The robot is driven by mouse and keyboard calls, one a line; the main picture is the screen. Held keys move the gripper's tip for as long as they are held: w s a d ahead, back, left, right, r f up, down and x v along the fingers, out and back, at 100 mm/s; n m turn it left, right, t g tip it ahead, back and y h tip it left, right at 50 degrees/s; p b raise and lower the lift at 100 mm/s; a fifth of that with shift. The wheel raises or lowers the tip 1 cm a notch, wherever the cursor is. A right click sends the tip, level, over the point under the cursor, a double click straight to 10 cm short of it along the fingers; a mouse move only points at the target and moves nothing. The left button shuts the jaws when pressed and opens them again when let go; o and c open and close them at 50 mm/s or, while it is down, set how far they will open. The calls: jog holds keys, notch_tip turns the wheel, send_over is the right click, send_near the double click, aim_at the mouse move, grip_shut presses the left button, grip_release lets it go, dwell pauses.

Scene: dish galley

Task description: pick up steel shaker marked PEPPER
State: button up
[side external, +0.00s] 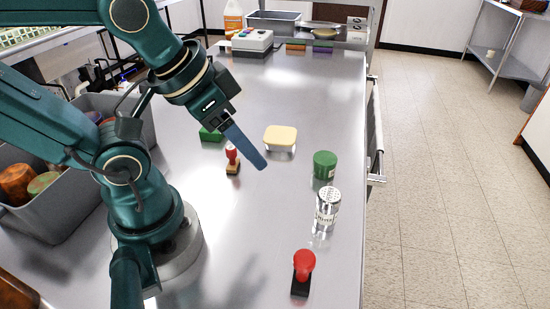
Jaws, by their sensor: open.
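A steel shaker (326,212) with a perforated top stands upright near the right edge of the steel counter. It bears dark lettering, too small to read surely. My gripper (259,161) hangs above the counter, up and left of the shaker in the side view, apart from it. Its blue fingers point down to the right and overlap from this angle. It is open, and nothing shows between the fingers.
A green-lidded container (325,164) stands just behind the shaker; a red-handled stamp (303,270) stands in front. A yellow-lidded tub (280,138), another red-topped stamp (232,158) and a green block (210,134) are near my gripper. A grey bin (62,222) is left.

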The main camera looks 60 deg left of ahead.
jog(key=o, duration=0.3)
jog(key=shift+r, duration=0.1)
